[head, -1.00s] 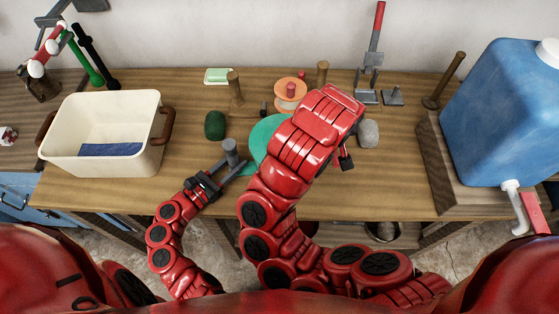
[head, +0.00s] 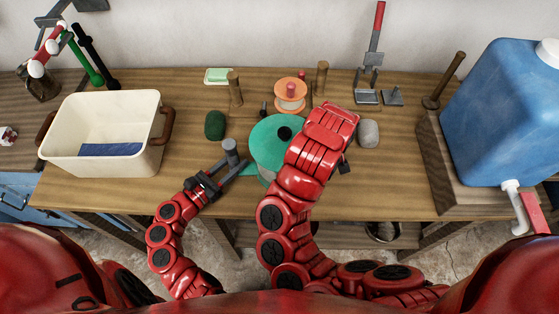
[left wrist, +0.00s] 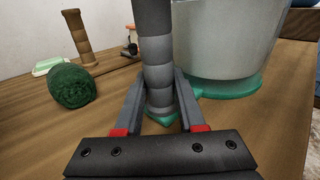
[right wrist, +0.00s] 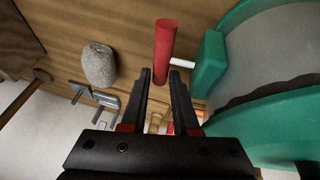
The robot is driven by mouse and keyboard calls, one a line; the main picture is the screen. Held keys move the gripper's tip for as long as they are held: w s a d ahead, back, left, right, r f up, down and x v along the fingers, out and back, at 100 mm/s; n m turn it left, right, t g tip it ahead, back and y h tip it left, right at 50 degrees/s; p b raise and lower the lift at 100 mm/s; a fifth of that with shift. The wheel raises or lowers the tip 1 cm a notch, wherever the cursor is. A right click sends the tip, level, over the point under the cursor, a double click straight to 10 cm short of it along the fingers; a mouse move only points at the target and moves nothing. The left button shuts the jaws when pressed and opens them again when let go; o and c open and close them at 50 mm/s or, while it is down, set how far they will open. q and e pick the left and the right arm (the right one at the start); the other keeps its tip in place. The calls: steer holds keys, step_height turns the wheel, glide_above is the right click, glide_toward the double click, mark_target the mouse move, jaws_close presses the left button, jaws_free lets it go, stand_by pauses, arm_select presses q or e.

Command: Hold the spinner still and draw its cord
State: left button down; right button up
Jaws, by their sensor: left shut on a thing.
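The spinner (head: 264,147) stands on the bench with a round green lid and a dark knob. In the left wrist view its bowl (left wrist: 225,45) is grey, on a green base. My left gripper (head: 221,168) is shut around an upright grey post (left wrist: 155,45) on a green foot beside the bowl. In the right wrist view a red cord handle (right wrist: 164,45) hangs on a short white cord (right wrist: 183,62) from the green block on the spinner's rim. My right gripper (right wrist: 161,80) is open, its fingers pointing at the handle; contact is unclear. In the head view my right arm hides these.
A cream tub (head: 100,165) stands at left and a blue water container (head: 505,110) at right. A green roll (head: 215,125), an orange spool (head: 290,94), wooden pegs (head: 235,88) and a grey stone (head: 368,133) stand around the spinner.

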jaws_close()
steer(key=shift+w+d, duration=0.15)
steer(key=shift+d, duration=2.2)
steer(key=shift+w+d, duration=0.15)
steer(key=shift+d, duration=2.15)
steer(key=shift+a, duration=0.1)
steer(key=a, duration=0.9)
steer(key=shift+s, duration=0.3)
steer(key=shift+w+d, duration=0.15)
steer(key=shift+d, duration=2.15)
steer(key=shift+w+d, duration=0.15)
steer(key=shift+d, duration=2.15)
steer(key=shift+a, duration=0.1)
